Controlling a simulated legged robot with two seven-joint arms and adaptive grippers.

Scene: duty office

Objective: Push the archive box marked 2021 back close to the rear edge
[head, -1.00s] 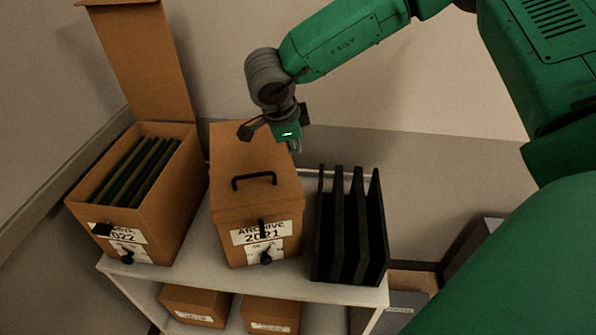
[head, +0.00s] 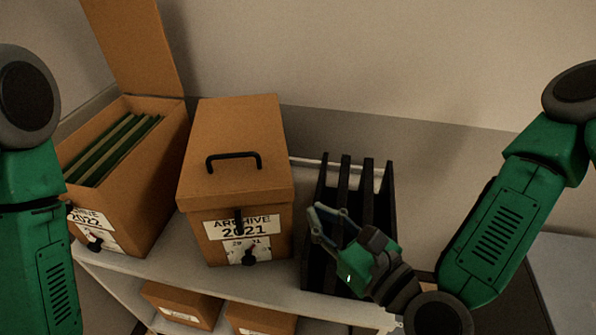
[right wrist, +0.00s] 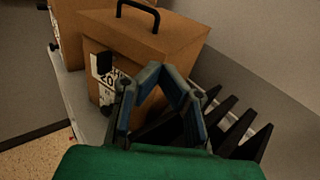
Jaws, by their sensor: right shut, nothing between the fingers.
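The archive box marked 2021 (head: 235,190) is brown, with a closed lid and a black handle on top. It stands upright on the white shelf top (head: 200,270), its labelled front facing me. It also shows in the right wrist view (right wrist: 150,45). My right gripper (head: 313,208) is shut and empty, in front of the black file rack and just right of the box's front. In the right wrist view its fingertips (right wrist: 163,68) overlap the box in the picture; I cannot tell if they touch it. My left arm shows at the left edge, its gripper outside the frame.
An open box marked 2022 (head: 150,185) with green folders stands left of the 2021 box, its lid raised. A black file rack (head: 370,190) stands to the right. Smaller boxes (head: 260,318) sit on the lower shelf. A wall (head: 400,80) rises behind.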

